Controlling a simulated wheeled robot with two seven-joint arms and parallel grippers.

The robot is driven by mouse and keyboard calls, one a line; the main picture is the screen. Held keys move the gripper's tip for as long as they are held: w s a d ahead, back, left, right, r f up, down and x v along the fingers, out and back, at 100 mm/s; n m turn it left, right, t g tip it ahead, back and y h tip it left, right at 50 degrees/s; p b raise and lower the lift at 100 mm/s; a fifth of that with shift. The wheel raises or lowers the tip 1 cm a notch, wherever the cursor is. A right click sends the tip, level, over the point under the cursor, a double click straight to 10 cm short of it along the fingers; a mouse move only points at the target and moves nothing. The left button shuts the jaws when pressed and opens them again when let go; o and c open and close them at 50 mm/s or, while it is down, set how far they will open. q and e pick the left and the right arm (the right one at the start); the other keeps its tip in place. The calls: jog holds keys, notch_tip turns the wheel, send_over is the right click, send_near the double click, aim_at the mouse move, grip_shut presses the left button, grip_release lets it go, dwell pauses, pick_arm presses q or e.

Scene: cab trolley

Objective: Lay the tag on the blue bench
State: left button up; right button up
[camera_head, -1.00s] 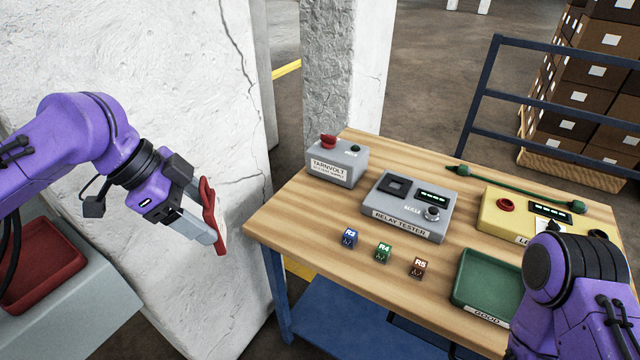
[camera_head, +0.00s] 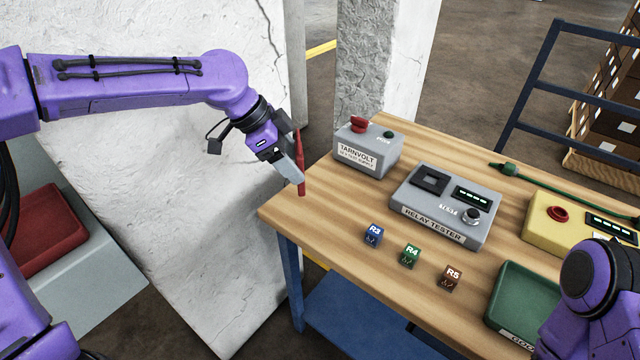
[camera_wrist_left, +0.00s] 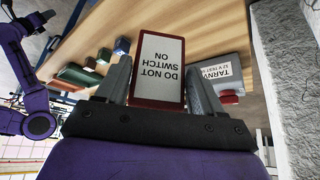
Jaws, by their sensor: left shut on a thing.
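The tag (camera_head: 300,166) is a thin red-edged plate, seen edge-on in the head view. In the left wrist view the tag (camera_wrist_left: 158,68) shows a white face reading "DO NOT SWITCH ON". My left gripper (camera_head: 297,178) is shut on the tag and holds it upright at the left edge of the bench. The blue bench (camera_head: 345,200) has a wooden top and blue legs. My right arm (camera_head: 595,285) shows at the lower right, and its fingers are out of view.
On the bench stand the grey Tarnvolt box (camera_head: 368,150) with a red button, the relay tester (camera_head: 445,208), a yellow box (camera_head: 565,220), a green tray (camera_head: 515,295) and relays R3 (camera_head: 373,235), R4 (camera_head: 411,255) and R5 (camera_head: 451,278). The left front corner is bare.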

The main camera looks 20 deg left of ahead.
pick_arm(q)
jog(key=shift+w+d+f+p, duration=0.15)
jog(key=shift+w+d+f, duration=0.3)
jog(key=shift+w+f, duration=0.9)
jog(key=shift+w+d+f+p, duration=0.15)
jog(key=shift+w+d+f, duration=0.5)
jog(key=shift+f, duration=1.25)
jog(key=shift+w+d+f+p, duration=0.15)
jog(key=shift+w+d+f, duration=0.1)
jog(key=shift+w+f, duration=1.15)
jog(key=shift+s+f, duration=0.25)
jog(key=shift+f, duration=0.1)
jog(key=o, duration=1)
jog(key=v, duration=1.2)
jog(key=shift+r, duration=0.2)
